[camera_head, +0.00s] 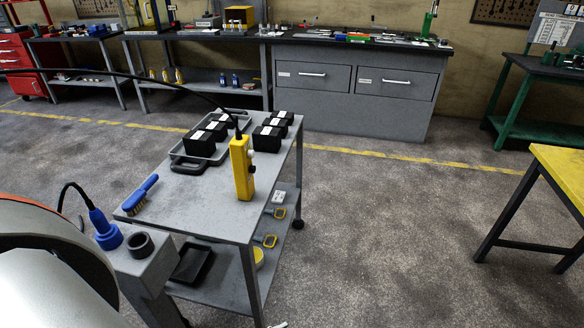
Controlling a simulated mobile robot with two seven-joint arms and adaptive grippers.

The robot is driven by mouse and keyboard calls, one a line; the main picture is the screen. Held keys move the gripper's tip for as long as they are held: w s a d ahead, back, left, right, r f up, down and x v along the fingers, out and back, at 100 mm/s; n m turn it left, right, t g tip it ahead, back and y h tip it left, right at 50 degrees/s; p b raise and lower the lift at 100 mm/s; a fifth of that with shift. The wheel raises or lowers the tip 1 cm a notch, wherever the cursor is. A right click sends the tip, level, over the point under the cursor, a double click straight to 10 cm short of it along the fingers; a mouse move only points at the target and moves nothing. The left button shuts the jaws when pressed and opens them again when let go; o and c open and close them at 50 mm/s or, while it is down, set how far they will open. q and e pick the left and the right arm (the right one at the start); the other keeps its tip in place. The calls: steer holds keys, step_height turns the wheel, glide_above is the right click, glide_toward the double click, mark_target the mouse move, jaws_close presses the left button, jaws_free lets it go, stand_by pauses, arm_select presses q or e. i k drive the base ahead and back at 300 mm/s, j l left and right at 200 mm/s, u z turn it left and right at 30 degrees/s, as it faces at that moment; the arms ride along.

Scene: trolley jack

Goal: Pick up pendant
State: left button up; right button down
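I cannot tell whether the pendant stands on the trolley or hangs from the cable. Neither of my grippers is in view.
Several black boxes (268,139) stand behind the pendant, some in a grey tray (177,155). A blue-handled brush (141,194) lies on the trolley's left side. A blue plug (106,236) is at lower left. The floor to the right is clear up to a yellow table (562,165).

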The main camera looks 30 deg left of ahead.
mark_target(239, 146)
steer(key=i+l+z, duration=0.1)
steer(key=i+l, duration=0.6)
steer(key=i, duration=0.2)
steer(key=i+u, duration=0.25)
steer(key=u, duration=0.15)
steer(key=i+u, duration=0.4)
steer(key=i+l+u, duration=0.1)
steer(key=u, duration=0.35)
steer(key=i+l+u, duration=0.15)
steer(key=u, duration=0.25)
steer(key=i+l+u, duration=0.2)
steer(key=u, duration=0.25)
steer(key=i+l+u, duration=0.25)
steer(key=u, duration=0.15)
steer(key=i+l+u, duration=0.1)
steer(key=l+u, duration=0.35)
steer(key=i+l+u, duration=0.1)
steer(key=l+u, duration=0.15)
steer(key=u, duration=0.15)
